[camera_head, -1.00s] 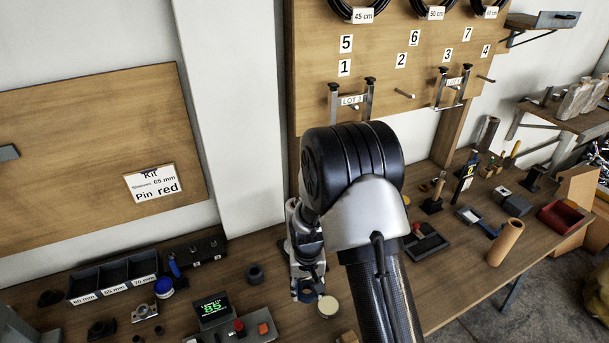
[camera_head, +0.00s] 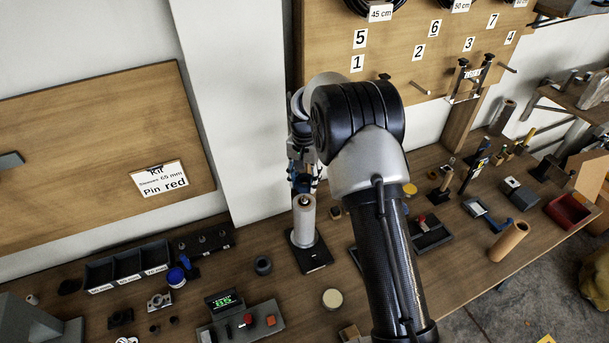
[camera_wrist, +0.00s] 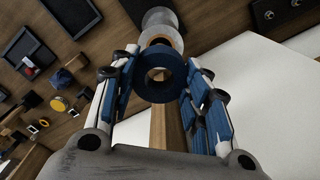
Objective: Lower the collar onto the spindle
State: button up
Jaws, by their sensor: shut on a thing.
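My gripper (camera_wrist: 163,92) is shut on a thick dark blue collar (camera_wrist: 160,95), a ring with an open round hole, held between its two blue-padded fingers in the wrist view. In the head view my gripper (camera_head: 303,184) is partly hidden by my arm, just over the spindle (camera_head: 302,224). The spindle is a pale upright cylinder with a wider foot on a black base plate (camera_head: 318,262). In the wrist view the spindle (camera_wrist: 160,18) shows beyond the collar's upper edge, with an orange-brown ring near it. The collar looks apart from the spindle; the exact gap cannot be told.
A control box with a red button (camera_head: 248,320) and a dark ring (camera_head: 263,265) sit left of the spindle. A round cream disc (camera_head: 332,298) lies in front. A dark tray (camera_head: 432,237) is to the right. The wall and pegboard (camera_head: 400,75) stand behind.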

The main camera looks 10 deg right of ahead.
aim_at(304, 196)
jog(key=shift+f+b, duration=2.15)
jog(key=shift+f, duration=1.7)
jog(key=o, duration=1.1)
notch_tip(304, 196, up, 12)
